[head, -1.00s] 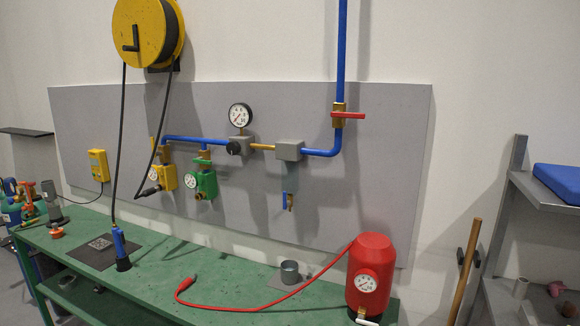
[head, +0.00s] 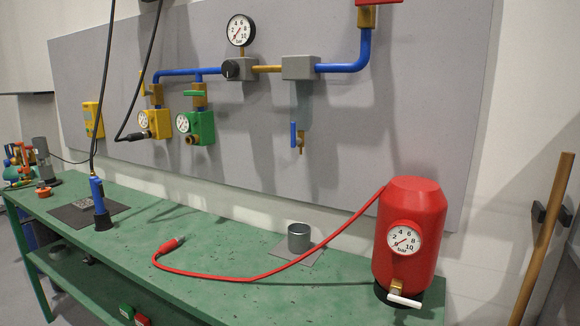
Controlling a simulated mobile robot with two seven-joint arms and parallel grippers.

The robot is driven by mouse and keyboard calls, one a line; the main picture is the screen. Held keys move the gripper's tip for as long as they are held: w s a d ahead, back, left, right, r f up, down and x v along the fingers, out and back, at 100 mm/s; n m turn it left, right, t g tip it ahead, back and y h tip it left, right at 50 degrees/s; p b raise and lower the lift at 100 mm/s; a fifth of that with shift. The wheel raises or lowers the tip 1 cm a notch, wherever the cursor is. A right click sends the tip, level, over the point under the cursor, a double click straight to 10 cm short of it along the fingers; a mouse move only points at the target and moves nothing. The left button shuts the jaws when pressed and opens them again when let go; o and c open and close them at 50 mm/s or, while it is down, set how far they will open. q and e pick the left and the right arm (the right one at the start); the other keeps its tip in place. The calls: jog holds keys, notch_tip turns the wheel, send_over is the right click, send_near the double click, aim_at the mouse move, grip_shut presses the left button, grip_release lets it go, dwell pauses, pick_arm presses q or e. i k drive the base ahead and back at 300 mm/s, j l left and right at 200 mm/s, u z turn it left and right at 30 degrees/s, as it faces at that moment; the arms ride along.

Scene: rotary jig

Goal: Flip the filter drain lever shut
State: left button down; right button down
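The filter (head: 301,68) is a grey block on the pipe line, with a clear bowl (head: 303,98) below it that is hard to make out against the board. At the bowl's bottom is a small brass drain (head: 300,145) with a blue lever (head: 293,134). The lever stands upright, on the left side of the drain. Neither of my grippers is in view.
A red tank (head: 411,230) with a gauge and white-handled valve stands at the bench's right end. A red hose (head: 228,279) runs across the green bench (head: 200,240). A grey cup (head: 299,237) stands below the drain. Black hoses hang at the left.

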aim_at(295, 143)
jog(key=i+l, duration=0.15)
jog(key=k, duration=0.4)
jog(key=i+j+u, duration=0.25)
jog(key=j, duration=0.45)
jog(key=i+j+u, duration=0.25)
jog(key=i+j, duration=0.25)
jog(key=j, duration=0.15)
jog(key=i+j+u, duration=0.2)
jog(key=i+j, duration=0.25)
jog(key=j, duration=0.1)
